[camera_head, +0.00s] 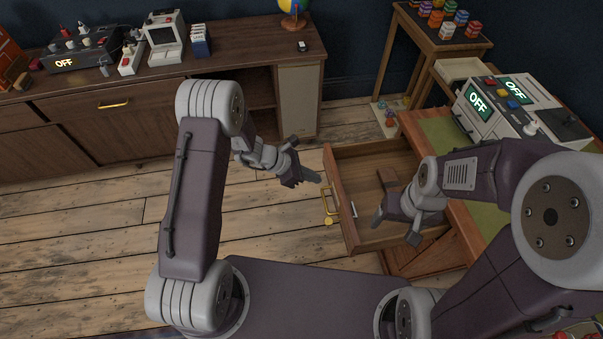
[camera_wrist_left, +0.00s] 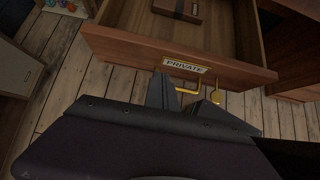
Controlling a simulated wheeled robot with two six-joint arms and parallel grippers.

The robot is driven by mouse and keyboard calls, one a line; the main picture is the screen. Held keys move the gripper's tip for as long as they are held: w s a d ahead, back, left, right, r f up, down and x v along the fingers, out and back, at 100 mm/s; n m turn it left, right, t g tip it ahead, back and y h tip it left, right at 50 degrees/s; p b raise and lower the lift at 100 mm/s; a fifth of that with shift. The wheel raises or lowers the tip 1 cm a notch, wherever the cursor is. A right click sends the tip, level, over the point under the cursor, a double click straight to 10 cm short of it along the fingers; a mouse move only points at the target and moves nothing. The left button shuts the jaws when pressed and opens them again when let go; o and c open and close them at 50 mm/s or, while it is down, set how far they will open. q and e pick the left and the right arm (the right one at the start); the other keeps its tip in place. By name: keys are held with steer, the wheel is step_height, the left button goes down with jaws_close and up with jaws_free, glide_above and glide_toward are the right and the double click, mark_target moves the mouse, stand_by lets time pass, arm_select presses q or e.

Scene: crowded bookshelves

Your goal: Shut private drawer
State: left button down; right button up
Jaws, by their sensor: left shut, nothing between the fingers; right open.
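The private drawer (camera_head: 341,205) is a wooden drawer pulled out from the desk on the right. Its front carries a "PRIVATE" label (camera_wrist_left: 185,65), a brass handle (camera_head: 327,200) and a hanging round brass piece (camera_wrist_left: 216,97). My left gripper (camera_head: 312,176) is shut and empty, just left of the drawer front; its fingers (camera_wrist_left: 168,92) show close to the handle in the left wrist view. I cannot tell whether they touch. My right gripper (camera_head: 394,226) is open, over the drawer's interior.
A dark brown box (camera_wrist_left: 178,9) lies inside the drawer. The desk (camera_head: 436,133) has a green top with a console (camera_head: 500,108) showing "OFF". A cabinet (camera_head: 240,50) stands along the back wall. The wooden floor left of the drawer is clear.

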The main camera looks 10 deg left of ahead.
mark_target(333, 178)
arm_select(q)
steer(key=shift+w+d+r, duration=0.1)
steer(key=shift+w+d, duration=0.2)
steer(key=shift+d, duration=0.6)
steer(key=shift+w+d+r, duration=0.1)
steer(key=shift+w+d, duration=0.2)
steer(key=shift+d, duration=0.6)
